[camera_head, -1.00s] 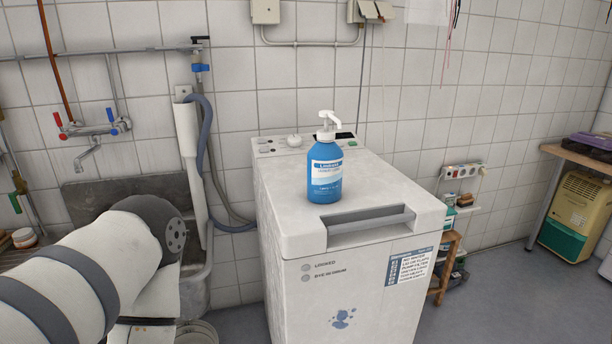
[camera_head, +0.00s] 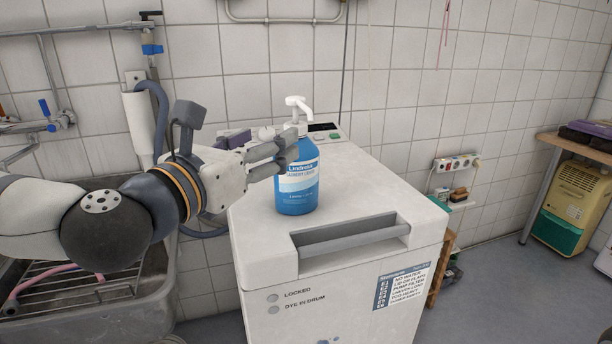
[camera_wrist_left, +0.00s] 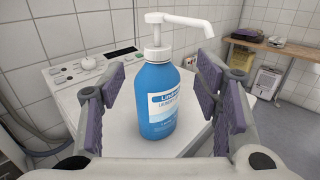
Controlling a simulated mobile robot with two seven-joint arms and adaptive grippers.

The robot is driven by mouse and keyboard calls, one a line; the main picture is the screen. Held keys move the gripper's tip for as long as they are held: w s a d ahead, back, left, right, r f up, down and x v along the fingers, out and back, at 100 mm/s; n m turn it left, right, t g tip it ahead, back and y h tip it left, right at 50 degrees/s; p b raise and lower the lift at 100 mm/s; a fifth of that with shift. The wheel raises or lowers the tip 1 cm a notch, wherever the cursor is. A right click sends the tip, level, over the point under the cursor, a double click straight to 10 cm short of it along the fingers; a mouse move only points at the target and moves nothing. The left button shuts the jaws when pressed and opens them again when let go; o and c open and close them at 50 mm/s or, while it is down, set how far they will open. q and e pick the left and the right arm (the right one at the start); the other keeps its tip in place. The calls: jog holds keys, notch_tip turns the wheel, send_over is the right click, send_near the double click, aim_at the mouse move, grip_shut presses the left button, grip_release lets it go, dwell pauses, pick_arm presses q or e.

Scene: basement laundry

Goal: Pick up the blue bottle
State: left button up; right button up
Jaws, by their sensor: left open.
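The blue bottle (camera_head: 297,183) has a white pump top and a white label, and stands upright on the white washing machine (camera_head: 258,240). My left gripper (camera_head: 285,150) reaches in from the left at the bottle's upper part. In the left wrist view the bottle (camera_wrist_left: 157,100) stands between the spread purple-padded fingers of the left gripper (camera_wrist_left: 165,100). A visible gap lies on each side of the bottle there, so the gripper is open and not holding it. My right gripper is not in view.
The machine's handle recess (camera_head: 350,238) is at its front edge, with a control knob behind the bottle. A sink (camera_head: 120,295) is at the left. A wooden table (camera_head: 575,150) stands at the far right. The machine top right of the bottle is clear.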

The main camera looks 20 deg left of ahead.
aim_at(296, 124)
pick_arm(q)
jog(key=w, duration=0.3)
jog(key=w+d, duration=0.1)
jog(key=w, duration=0.6)
jog(key=shift+w+d+f, duration=0.3)
jog(key=shift+d, duration=0.1)
grip_shut()
